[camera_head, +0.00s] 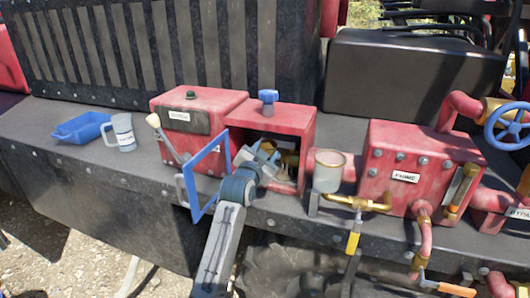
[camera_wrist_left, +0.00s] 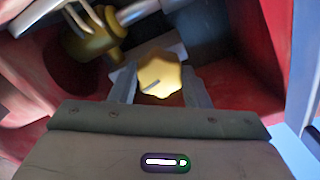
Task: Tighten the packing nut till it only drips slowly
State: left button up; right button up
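The packing nut (camera_wrist_left: 160,74) is a yellow, lobed knob with a dark mark on its face. In the left wrist view it fills the gap between the two fingers of my left gripper (camera_wrist_left: 160,90), which appears shut on it. In the head view my left gripper (camera_head: 266,152) reaches into the open red box (camera_head: 302,122), and its fingers are partly hidden. Brass fittings (camera_head: 291,160) show inside the box, and a brass part with a metal shaft (camera_wrist_left: 95,38) shows beyond the nut. No drip can be made out. My right gripper is not in view.
A blue-framed door (camera_head: 206,173) stands open left of my left arm. A blue knob (camera_head: 268,96) tops the box. A blue tray (camera_head: 82,127) and grey jug (camera_head: 122,132) sit on the ledge at left.

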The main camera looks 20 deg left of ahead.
pick_arm(q)
jog(key=o, duration=0.4)
jog(key=shift+s, duration=0.1)
jog(key=shift+s+a+b, duration=0.15)
jog(key=shift+s+b, duration=1.85)
jog(key=shift+s, duration=3.35)
